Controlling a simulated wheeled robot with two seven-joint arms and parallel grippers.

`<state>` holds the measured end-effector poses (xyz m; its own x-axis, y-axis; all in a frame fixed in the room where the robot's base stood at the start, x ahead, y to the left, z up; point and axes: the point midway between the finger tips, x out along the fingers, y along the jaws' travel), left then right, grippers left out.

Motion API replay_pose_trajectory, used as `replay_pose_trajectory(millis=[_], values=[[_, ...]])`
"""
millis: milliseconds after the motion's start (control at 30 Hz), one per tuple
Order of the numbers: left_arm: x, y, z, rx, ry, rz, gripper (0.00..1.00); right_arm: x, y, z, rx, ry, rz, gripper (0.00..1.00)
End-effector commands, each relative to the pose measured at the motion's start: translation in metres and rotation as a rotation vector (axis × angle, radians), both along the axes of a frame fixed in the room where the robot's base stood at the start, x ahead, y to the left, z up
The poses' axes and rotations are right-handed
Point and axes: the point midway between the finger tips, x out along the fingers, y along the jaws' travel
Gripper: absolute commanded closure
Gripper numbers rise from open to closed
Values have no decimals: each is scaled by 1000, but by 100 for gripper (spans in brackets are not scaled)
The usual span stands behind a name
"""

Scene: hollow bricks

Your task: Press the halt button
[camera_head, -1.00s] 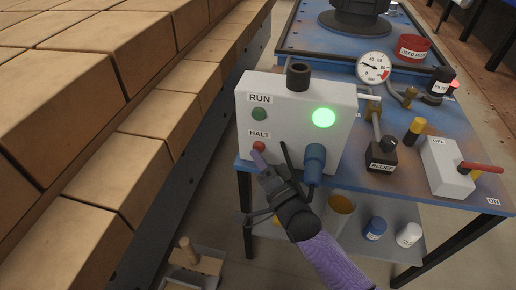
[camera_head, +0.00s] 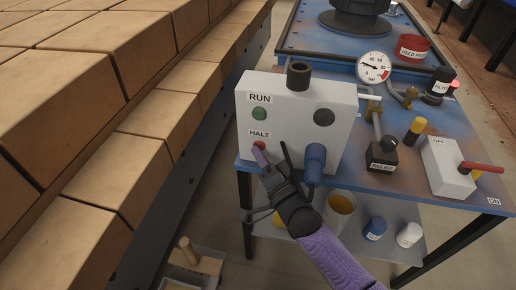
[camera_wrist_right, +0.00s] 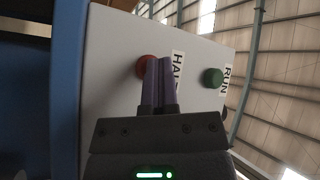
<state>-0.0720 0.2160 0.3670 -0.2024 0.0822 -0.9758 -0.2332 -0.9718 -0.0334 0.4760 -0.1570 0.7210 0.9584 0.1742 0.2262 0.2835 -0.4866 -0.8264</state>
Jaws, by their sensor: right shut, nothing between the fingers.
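The white control box (camera_head: 290,104) stands at the near left corner of the blue table. On its front is the red halt button (camera_head: 259,146) under a HALT label, with the green RUN button (camera_head: 259,114) above it. A round lamp (camera_head: 323,117) at its upper right is dark. My right gripper (camera_head: 260,156) is shut and empty, its fingertips at the red button and covering part of it. In the right wrist view the shut fingers (camera_wrist_right: 158,84) overlap the red button (camera_wrist_right: 146,66); the exact contact is hidden. My left gripper is not in view.
A blue plug (camera_head: 315,160) sticks out of the box beside my gripper. A gauge (camera_head: 373,67), a RELIEF block (camera_head: 382,155) and a switch box with a red lever (camera_head: 480,167) stand to the right. Stacked bricks (camera_head: 75,120) fill the left.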

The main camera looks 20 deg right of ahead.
Motion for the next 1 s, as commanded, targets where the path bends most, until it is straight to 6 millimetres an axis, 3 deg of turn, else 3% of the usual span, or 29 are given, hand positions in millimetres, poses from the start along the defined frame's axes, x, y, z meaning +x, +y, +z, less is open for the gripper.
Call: replay_pose_trajectory(millis=[400, 800, 1000], values=[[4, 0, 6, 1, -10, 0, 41, -8, 5, 1, 1, 0, 0, 100], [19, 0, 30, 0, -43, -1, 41, -51, 34, 3, 1, 0, -1, 100], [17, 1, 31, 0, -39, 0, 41, -57, 38, 1, 0, 0, 0, 100]])
